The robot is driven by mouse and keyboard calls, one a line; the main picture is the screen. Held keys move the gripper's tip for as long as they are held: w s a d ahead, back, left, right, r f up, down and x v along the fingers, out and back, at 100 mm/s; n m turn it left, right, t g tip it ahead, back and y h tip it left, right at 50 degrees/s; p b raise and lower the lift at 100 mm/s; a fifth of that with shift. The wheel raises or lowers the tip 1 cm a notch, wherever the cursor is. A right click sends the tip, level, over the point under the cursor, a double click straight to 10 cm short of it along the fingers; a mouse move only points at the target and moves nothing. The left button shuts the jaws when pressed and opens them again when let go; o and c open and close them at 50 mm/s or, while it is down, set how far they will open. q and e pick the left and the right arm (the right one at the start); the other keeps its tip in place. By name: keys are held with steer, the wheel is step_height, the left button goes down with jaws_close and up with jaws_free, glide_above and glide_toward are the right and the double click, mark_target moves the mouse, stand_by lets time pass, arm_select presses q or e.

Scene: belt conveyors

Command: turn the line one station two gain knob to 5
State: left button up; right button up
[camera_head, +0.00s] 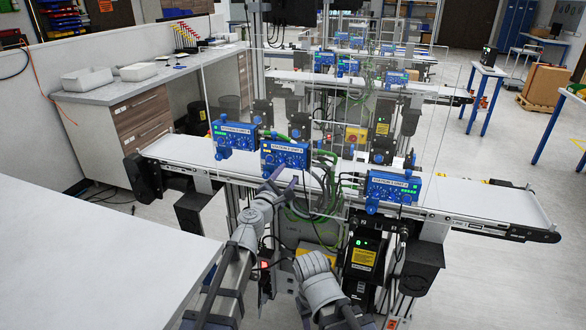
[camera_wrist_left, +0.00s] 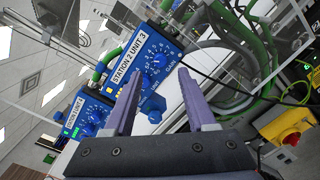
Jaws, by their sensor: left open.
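The blue station 2 unit (camera_head: 285,155) stands on the near conveyor, between two similar blue units. In the left wrist view its panel (camera_wrist_left: 128,58) reads "STATION 2 UNIT 3" and looks tilted. Its blue gain knob (camera_wrist_left: 157,61) sits inside a printed dial, beside the word GAIN; the pointer's exact setting is too small to read. My left gripper (camera_head: 284,182) is just in front of this unit. In the left wrist view the gripper (camera_wrist_left: 161,73) is open and empty, the knob showing between its fingertips, with no clear contact. My right gripper is not visible.
Other blue units stand left (camera_head: 235,137) and right (camera_head: 390,188) on the conveyor (camera_head: 480,200). Green hoses (camera_head: 322,190) hang close to the right of the station 2 unit. Clear panels rise around the line. A yellow box with a red button (camera_wrist_left: 290,135) is at the lower right.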

mark_target(295, 165)
arm_select(q)
steer(key=x, duration=0.5)
steer(key=shift+w+d, duration=0.15)
steer(key=shift+w, duration=0.1)
steer(key=shift+c, duration=0.3)
jaws_close()
